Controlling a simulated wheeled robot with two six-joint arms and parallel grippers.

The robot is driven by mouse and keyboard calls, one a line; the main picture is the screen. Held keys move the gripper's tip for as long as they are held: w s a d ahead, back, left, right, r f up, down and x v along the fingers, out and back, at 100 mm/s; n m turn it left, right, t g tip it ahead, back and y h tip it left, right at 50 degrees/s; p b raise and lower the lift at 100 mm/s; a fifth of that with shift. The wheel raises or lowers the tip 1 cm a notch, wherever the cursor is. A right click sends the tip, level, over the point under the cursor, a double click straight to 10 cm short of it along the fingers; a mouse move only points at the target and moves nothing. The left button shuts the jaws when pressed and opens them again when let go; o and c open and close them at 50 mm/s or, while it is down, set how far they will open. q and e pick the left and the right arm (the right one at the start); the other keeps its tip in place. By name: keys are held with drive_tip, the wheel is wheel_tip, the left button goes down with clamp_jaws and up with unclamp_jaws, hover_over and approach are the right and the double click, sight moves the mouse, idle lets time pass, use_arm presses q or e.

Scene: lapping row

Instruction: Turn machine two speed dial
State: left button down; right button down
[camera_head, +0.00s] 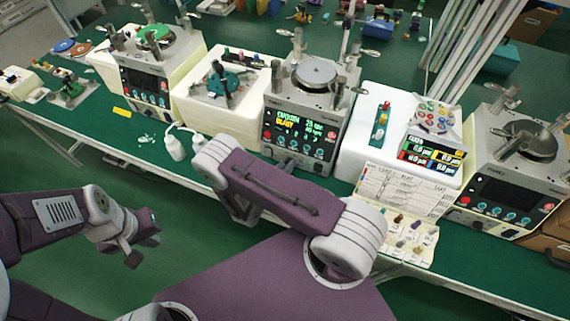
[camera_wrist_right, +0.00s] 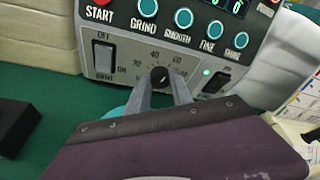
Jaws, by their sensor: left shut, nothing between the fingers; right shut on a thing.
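Machine two (camera_head: 300,120) is the middle grey lapping machine, with a round plate on top and a lit screen (camera_head: 298,126) showing coloured text. In the right wrist view, its front panel carries a black speed dial (camera_wrist_right: 160,75) with a number scale around it. The two fingers of my right gripper (camera_wrist_right: 161,88) are shut on the dial from either side. My right arm hides this gripper and the dial in the head view. My left gripper (camera_head: 142,236) is shut and empty over the green floor, away from the bench.
On the panel, a row of teal buttons (camera_wrist_right: 183,18) sits above the dial. A switch (camera_wrist_right: 103,57) is left of it and a rocker switch (camera_wrist_right: 217,81) right. White bottles (camera_head: 174,147) and a paper chart (camera_head: 405,190) flank the machine. Other machines (camera_head: 155,75) (camera_head: 505,165) stand either side.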

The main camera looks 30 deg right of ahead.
drive_tip(key=m, duration=0.1)
drive_tip(key=m+t+y, duration=0.1)
drive_tip(key=m+p, duration=0.1)
drive_tip(key=shift+s+d+m+t+y, duration=0.15)
drive_tip(key=shift+s+m+t+y, duration=0.15)
drive_tip(key=shift+m, duration=0.1)
drive_tip(key=m+t, duration=0.1)
drive_tip(key=m, duration=0.1)
drive_tip(key=m+t+y, duration=0.1)
drive_tip(key=m, duration=0.1)
drive_tip(key=shift+s+d+f+m, duration=0.1)
drive_tip(key=shift+d+m, duration=0.05)
drive_tip(key=shift+m, duration=0.25)
idle(0.4)
drive_tip(key=c, duration=1.1)
unclamp_jaws()
drive_tip(key=p+v, duration=0.3)
drive_tip(key=v, duration=0.5)
drive_tip(key=shift+s, duration=0.2)
drive_tip(key=shift+s+a, duration=0.2)
drive_tip(key=shift+s, duration=0.1)
